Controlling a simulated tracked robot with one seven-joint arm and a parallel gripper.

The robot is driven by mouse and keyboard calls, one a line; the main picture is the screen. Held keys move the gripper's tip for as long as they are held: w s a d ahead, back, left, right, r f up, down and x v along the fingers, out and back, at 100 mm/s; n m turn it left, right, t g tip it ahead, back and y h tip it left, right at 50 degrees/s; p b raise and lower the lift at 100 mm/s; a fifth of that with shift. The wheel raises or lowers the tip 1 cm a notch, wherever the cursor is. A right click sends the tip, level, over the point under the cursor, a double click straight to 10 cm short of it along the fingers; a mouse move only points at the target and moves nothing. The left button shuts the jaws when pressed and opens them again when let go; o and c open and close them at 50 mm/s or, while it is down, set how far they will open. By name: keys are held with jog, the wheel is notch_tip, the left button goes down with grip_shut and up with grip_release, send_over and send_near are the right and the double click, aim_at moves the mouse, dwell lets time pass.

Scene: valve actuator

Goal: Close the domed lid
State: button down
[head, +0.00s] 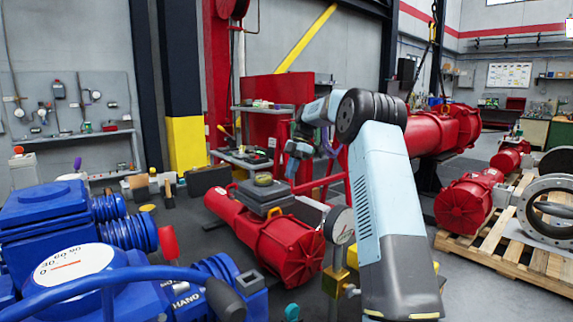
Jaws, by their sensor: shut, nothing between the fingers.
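My arm rises at the right and bends over at its elbow. My gripper (291,169) hangs small and dark at the far end of the arm, above the red actuator (268,230). It is shut and empty, and appears apart from the things below it. The red actuator carries a grey box (262,194) with a small round olive-yellow cap (263,180) on top. I cannot tell for certain which part is the domed lid, or whether a lid stands open; my arm hides part of the area behind it.
A large blue actuator (60,225) with a white dial (73,264) fills the lower left. A pressure gauge (340,225) on a brass fitting stands beside my arm. A wooden pallet (505,250) with red parts lies at right. A red cabinet and shelves (265,108) stand behind.

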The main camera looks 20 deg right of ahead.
jog(key=shift+d+f, duration=0.2)
jog(key=shift+f, duration=0.65)
jog(key=shift+f, duration=0.15)
jog(key=w+d+v, duration=0.1)
jog(key=v, duration=1.2)
jog(key=shift+d+f, duration=0.3)
jog(key=shift+d, duration=0.1)
jog(key=shift+s+a+r, duration=0.1)
